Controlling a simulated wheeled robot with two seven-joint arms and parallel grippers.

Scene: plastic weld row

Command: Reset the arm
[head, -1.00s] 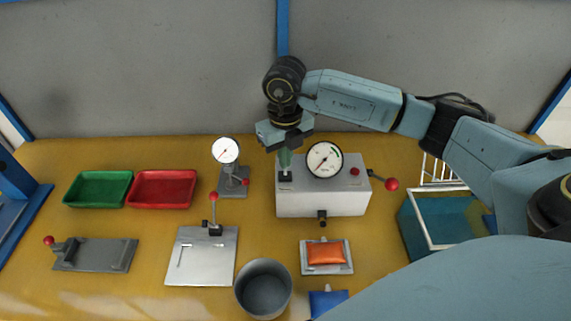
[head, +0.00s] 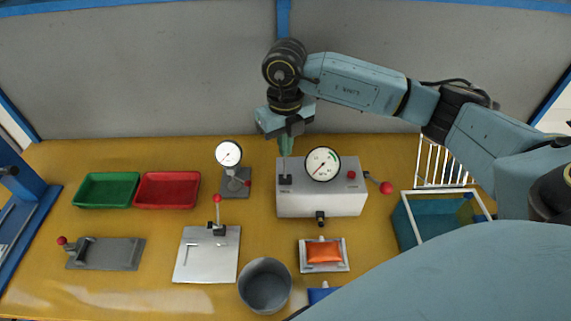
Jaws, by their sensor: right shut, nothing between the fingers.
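My right arm reaches in from the right, with its right gripper (head: 285,146) pointing down over the back left part of the white gauge box (head: 322,203). The fingers are shut and empty, just above a small dark fitting with a thin upright rod (head: 285,178) on the box top. I cannot tell whether they touch the rod. The box carries a round dial (head: 323,164), a red button and a red-knobbed lever (head: 386,188) at its right side. My left gripper is not in view.
Green (head: 106,190) and red (head: 166,190) trays stand at left. A teal bin (head: 409,228) and white rack (head: 440,162) are at right.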

